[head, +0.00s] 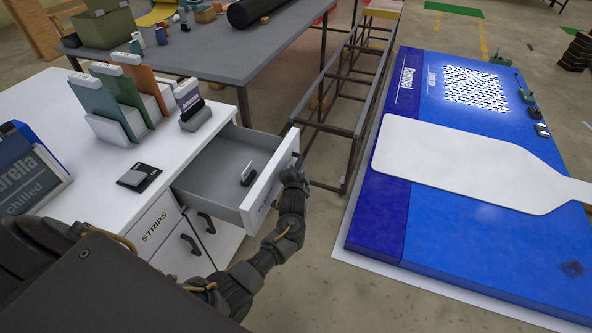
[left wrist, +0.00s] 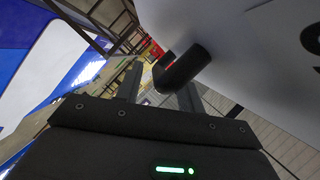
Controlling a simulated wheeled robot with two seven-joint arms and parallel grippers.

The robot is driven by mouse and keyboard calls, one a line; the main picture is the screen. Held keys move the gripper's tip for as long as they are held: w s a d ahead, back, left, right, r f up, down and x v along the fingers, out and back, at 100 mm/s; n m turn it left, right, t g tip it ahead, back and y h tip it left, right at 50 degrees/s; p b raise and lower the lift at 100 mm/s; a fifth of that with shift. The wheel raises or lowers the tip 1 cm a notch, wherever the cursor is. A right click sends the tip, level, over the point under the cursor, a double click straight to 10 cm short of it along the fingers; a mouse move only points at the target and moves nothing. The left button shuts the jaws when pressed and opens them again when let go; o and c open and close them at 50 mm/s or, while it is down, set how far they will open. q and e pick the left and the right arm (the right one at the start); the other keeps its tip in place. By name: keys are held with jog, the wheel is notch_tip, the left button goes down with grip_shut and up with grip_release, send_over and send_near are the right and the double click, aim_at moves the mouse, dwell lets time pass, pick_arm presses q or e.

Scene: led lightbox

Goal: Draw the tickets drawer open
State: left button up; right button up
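The upper drawer (head: 228,170) of the white cabinet (head: 222,112) is pulled well out, its grey inside showing. Its white front panel (head: 271,182) has a label mostly hidden by my arm, so I cannot read it. A small dark-and-light item (head: 248,174) lies inside the drawer. My left gripper (head: 293,176) is at the outer face of this front. In the left wrist view, the dark bar handle (left wrist: 182,68) lies at the fingers of my left gripper (left wrist: 160,90), which stand apart with a gap beside the handle. My right gripper is not in view.
A grey table (head: 220,45) stands behind, and a large blue panel (head: 460,225) lies to the right.

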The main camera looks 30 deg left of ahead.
pick_arm(q)
jog(key=shift+s, duration=0.1)
jog(key=v, duration=1)
jog(key=shift+s+d+p, duration=0.2)
jog(key=shift+s+p, duration=0.05)
jog(key=shift+p, duration=0.1)
jog(key=shift+r, duration=0.15)
